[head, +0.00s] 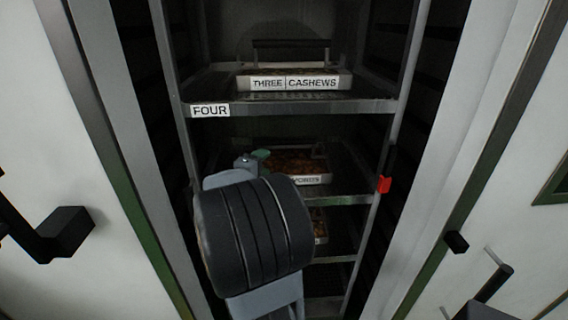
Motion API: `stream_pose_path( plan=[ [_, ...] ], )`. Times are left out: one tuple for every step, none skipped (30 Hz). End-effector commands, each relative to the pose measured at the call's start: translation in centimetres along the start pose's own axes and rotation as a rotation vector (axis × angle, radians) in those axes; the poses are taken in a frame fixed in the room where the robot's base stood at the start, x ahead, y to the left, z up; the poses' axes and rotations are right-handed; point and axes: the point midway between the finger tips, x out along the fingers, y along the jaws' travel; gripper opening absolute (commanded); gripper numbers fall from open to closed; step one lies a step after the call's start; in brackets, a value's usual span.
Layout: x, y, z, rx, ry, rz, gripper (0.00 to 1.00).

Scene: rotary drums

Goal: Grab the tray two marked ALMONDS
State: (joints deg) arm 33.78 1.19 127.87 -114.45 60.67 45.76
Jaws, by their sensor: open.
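A white-rimmed tray (318,179) with brown contents sits on the middle shelf of the rack. Its front label is partly covered by my arm; only the end, which reads like "MONDS", shows. A dark handle bar stands at the back of this tray. My gripper (254,159) is at the left part of this tray, mostly hidden behind my dark ribbed wrist. Only small grey and green parts of it show, and it is open. I cannot tell whether it touches the tray.
A tray labelled THREE CASHEWS (294,83) sits on the shelf above, whose edge carries a FOUR label (210,111). Another tray (320,226) is partly visible below. A red tag (384,184) is on the right post. Pale doors with dark handles flank the rack.

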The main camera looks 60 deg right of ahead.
Motion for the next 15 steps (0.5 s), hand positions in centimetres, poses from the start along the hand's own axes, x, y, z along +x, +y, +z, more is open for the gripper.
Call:
stream_pose_path(
  plan=[
    [0.7,0.1,0.0,-0.008,0.003,0.012,0.55],
    [1.1,0.2,-0.1,-0.010,0.005,0.018,0.55],
    [1.8,0.3,-0.1,-0.011,0.007,0.024,0.55],
    [2.4,0.3,-0.1,-0.013,0.008,0.027,0.55],
    [2.9,0.4,-0.1,-0.014,0.009,0.028,0.55],
    [3.7,0.4,-0.1,-0.014,0.010,0.028,0.55],
    [4.3,0.5,-0.1,-0.014,0.010,0.029,0.55],
    [4.8,0.5,-0.1,-0.014,0.010,0.029,0.55],
    [5.5,0.5,-0.2,-0.015,0.011,0.029,0.55],
    [6.0,0.5,-0.2,-0.014,0.011,0.028,0.55],
    [6.5,0.5,-0.1,-0.014,0.010,0.028,0.55],
    [7.0,0.6,-0.2,-0.013,0.011,0.029,0.55],
    [7.4,0.6,-0.2,-0.013,0.012,0.028,0.55],
    [7.8,0.6,-0.2,-0.013,0.012,0.028,0.55],
    [8.1,0.5,-0.2,-0.013,0.012,0.028,0.55]
  ],
)
